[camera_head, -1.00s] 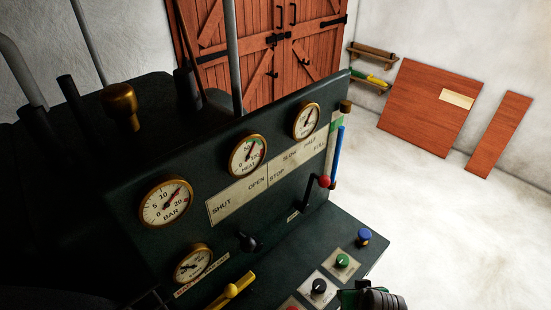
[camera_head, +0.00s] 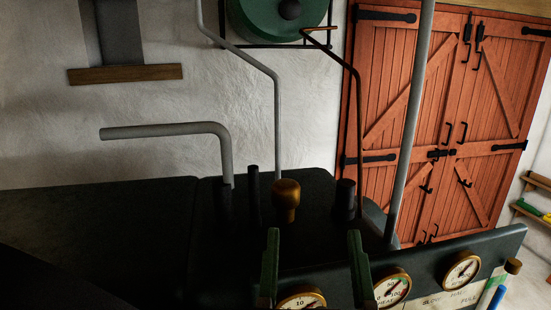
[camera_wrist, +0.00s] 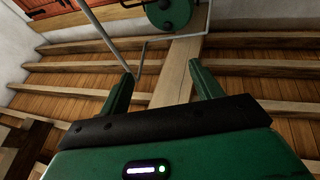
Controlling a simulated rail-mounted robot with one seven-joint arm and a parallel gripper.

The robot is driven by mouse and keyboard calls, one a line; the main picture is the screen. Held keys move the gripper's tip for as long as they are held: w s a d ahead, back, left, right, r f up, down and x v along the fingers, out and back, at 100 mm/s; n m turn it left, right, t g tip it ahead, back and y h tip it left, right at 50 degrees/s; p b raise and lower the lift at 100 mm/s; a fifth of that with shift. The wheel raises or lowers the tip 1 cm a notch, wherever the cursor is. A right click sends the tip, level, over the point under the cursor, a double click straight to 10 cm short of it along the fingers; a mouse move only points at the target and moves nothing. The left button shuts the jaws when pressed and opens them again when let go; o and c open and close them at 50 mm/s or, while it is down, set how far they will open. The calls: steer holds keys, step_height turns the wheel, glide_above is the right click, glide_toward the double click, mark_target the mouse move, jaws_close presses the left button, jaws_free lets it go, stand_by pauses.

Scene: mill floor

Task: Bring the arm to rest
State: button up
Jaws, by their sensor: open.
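My gripper (camera_head: 315,262) shows at the bottom middle of the head view, its two green fingers upright and apart with nothing between them. It stands in front of the dark machine (camera_head: 130,215) and its gauges, one gauge (camera_head: 301,300) being partly cut off below the fingers. In the wrist view my gripper (camera_wrist: 162,85) is also open and empty, its fingers pointing up toward wooden boards and beams (camera_wrist: 60,78). The rest of my arm is mostly out of view.
A brass knob (camera_head: 286,198), a grey bent pipe (camera_head: 170,131) and tall thin pipes (camera_head: 277,120) rise from the machine behind the fingers. A green round drum (camera_head: 270,20) hangs on the white wall. Red double doors (camera_head: 400,110) stand at the right.

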steer(key=s+a+r+n+t+y, duration=0.1)
steer(key=s+a+r+t+y, duration=0.1)
steer(key=s+a+r, duration=0.3)
steer(key=shift+s+r, duration=0.4)
steer(key=shift+r, duration=0.45)
